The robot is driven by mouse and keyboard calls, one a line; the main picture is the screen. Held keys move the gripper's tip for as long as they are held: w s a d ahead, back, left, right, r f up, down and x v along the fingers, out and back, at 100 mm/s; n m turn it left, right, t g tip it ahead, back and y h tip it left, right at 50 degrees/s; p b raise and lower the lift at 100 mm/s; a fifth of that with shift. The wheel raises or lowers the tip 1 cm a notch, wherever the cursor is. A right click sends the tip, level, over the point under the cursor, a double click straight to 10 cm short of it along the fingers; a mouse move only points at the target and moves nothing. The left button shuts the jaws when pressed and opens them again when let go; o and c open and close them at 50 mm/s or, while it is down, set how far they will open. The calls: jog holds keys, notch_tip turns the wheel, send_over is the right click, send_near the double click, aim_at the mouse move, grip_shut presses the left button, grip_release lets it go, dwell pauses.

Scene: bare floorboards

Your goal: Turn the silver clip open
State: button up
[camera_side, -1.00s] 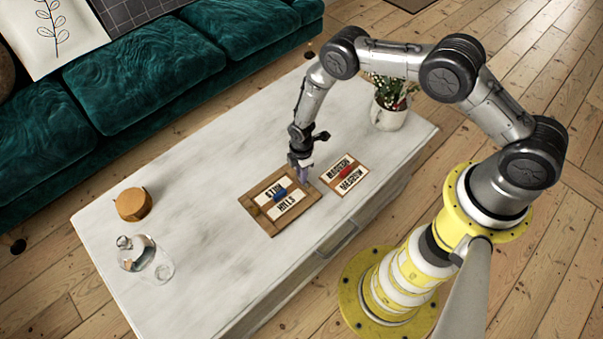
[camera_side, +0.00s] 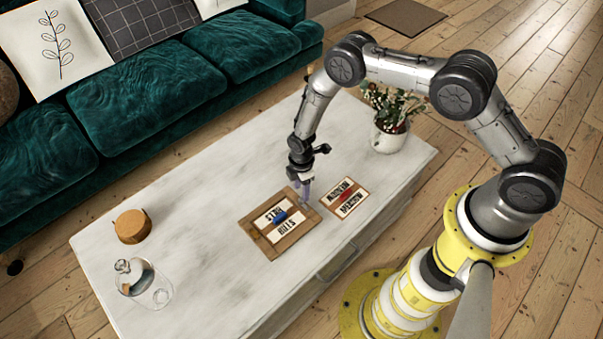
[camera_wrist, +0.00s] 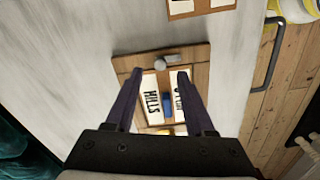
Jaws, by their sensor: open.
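The silver clip (camera_wrist: 168,61) sits at the upper edge of a wooden board in the wrist view, a round knob with a short bar pointing right. The board (camera_wrist: 130,64) carries white word cards, one reading HILLS (camera_wrist: 151,103). In the side view the board (camera_side: 265,244) lies flat on the table, and the silver clip cannot be made out. My gripper (camera_wrist: 160,74) is open, its dark fingers pointing down at the board with the clip in view between and just beyond their tips. In the side view my gripper (camera_side: 305,197) is at the board's far right corner. Contact cannot be told.
A blue piece (camera_wrist: 167,103) and a yellow piece (camera_wrist: 170,131) lie on the board. A second board with a red piece (camera_side: 346,195) lies to its right. A potted plant (camera_side: 388,138), a glass decanter (camera_side: 133,275) and a round wooden box (camera_side: 132,227) stand on the table, whose left part is mostly clear.

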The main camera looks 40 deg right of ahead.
notch_tip(320, 180, up, 9)
dwell(0.3)
jog(key=shift+r, duration=0.1)
jog(key=w+r+t, duration=0.3)
jog(key=w+r, duration=0.4)
jog(key=r, duration=0.6)
jog(key=s+d+r+m+t, duration=0.1)
jog(key=s+d+r, duration=0.1)
jog(key=r, duration=0.8)
jog(key=s+d+r+m+t, duration=0.1)
jog(key=d+r+t, duration=0.1)
jog(key=r, duration=0.8)
jog(key=s+d+r+m+t, duration=0.25)
jog(key=s+r+m, duration=0.25)
jog(key=s+r, duration=1.05)
jog(key=s+f+m+g, duration=0.1)
jog(key=s+f+m, duration=0.2)
jog(key=s, duration=0.5)
jog(key=s+d+f+m+g, duration=0.1)
jog(key=s+f+m, duration=0.3)
jog(key=s, duration=0.4)
jog(key=shift+f+m+g, duration=0.3)
jog(key=shift+m+g, duration=0.1)
jog(key=shift+g, duration=0.05)
